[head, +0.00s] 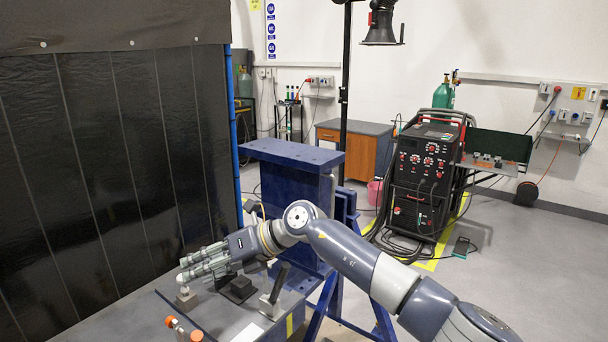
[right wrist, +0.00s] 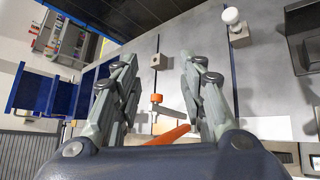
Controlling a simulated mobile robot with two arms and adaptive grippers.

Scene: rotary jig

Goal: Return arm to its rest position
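My right arm reaches in from the lower right of the head view. Its right gripper (head: 188,265) points left above the grey work table (head: 120,325). In the right wrist view the two fingers of the right gripper (right wrist: 158,62) stand apart, with nothing held between them. My left gripper is not in view.
On the table, a dark block (head: 238,289) and a clamp with a black handle (head: 275,290) stand close to the gripper. A blue steel beam stand (head: 290,165) rises behind the arm. A black curtain (head: 100,180) hangs at left. A welding machine (head: 425,185) stands at right.

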